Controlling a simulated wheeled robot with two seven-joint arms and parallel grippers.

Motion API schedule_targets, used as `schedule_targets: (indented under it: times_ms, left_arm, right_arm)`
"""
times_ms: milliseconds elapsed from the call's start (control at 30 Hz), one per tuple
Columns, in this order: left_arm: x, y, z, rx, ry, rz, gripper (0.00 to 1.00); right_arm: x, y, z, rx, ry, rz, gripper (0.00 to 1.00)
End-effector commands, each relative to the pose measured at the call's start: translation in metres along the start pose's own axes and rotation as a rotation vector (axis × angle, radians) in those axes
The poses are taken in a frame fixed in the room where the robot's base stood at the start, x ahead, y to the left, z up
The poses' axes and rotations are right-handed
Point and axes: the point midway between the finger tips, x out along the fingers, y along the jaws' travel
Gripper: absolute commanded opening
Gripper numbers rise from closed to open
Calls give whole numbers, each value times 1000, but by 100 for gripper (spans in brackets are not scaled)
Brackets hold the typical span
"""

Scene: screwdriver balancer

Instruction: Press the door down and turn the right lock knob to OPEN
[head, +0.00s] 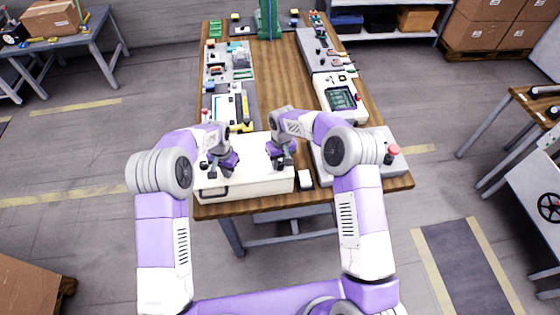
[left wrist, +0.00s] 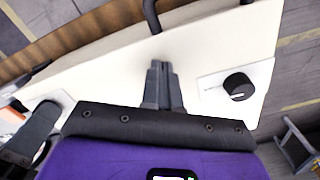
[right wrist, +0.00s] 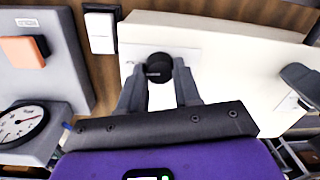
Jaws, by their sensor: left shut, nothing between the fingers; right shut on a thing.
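The door is the cream top of a box (head: 245,180) at the near end of the table. My left gripper (head: 221,172) is shut and empty, its fingertips over the door; it also shows in the left wrist view (left wrist: 161,70). The left lock knob (left wrist: 238,87), black on a white plate, stands beside it. My right gripper (head: 282,163) is shut on the right lock knob (right wrist: 159,67), a black round knob, with a finger on each side in the right wrist view (right wrist: 158,82). The knob's label is too small or hidden to read.
A dark handle (head: 214,192) is on the box front. A white switch (head: 305,182) sits right of the box. A grey panel with a red button (head: 393,150) stands further right. Several instruments line both table sides, with bare wood (head: 280,75) between.

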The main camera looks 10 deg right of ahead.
Motion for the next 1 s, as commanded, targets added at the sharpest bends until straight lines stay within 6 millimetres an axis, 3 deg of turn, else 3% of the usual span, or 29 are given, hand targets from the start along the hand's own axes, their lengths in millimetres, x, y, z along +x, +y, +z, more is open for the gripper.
schedule_targets:
  times_ms: [1000]
  left_arm:
    - [4, 1, 2, 0, -7, 3, 0]
  right_arm:
    - [0, -4, 0, -915, -45, -6, 2]
